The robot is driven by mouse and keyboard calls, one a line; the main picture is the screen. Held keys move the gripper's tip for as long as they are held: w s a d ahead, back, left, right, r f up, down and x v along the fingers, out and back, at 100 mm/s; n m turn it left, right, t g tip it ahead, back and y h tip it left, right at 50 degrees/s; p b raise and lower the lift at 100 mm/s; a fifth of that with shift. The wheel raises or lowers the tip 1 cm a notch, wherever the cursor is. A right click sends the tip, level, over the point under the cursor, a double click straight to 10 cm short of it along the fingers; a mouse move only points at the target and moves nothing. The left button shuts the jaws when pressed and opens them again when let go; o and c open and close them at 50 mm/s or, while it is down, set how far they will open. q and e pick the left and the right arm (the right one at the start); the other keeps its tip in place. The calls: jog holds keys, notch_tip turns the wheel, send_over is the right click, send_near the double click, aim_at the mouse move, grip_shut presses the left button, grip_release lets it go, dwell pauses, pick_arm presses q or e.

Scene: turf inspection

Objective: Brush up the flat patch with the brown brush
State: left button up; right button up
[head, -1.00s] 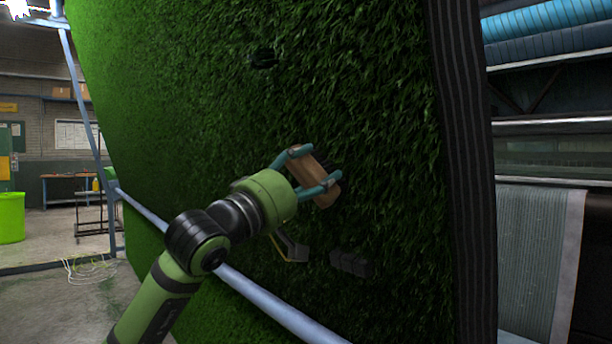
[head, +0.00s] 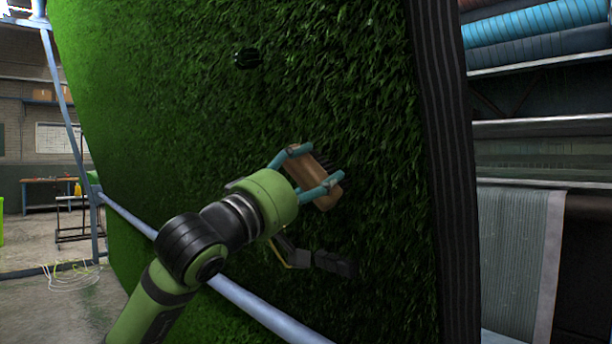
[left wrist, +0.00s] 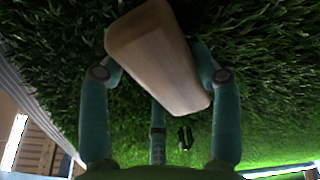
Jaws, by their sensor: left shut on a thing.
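My left gripper (head: 316,172) is shut on the brown brush (head: 318,188), a wooden block with dark bristles facing the turf. The bristles are at or very near the upright green turf (head: 180,110); I cannot tell whether they press into it. In the left wrist view the brush's wooden back (left wrist: 160,58) sits between the fingers and hides the turf behind it. The flat patch does not stand out clearly; the turf around the brush is dark and shaded. My right gripper is not in view.
A small black object (head: 247,58) is on the turf above the brush. A dark blocky item (head: 335,264) lies against it below. A pale blue rail (head: 250,310) crosses the turf low down. A black striped edge band (head: 440,150) borders it at right.

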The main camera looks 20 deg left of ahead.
pick_arm(q)
jog(key=shift+s+d+b, duration=0.2)
jog(key=shift+s+d, duration=0.15)
jog(key=shift+d, duration=0.35)
jog(key=shift+s+d+b, duration=0.15)
jog(key=shift+s+d, duration=0.2)
jog(key=shift+d, duration=0.3)
jog(key=shift+d, duration=0.2)
jog(key=shift+s+d, duration=0.25)
jog(key=shift+d, duration=0.5)
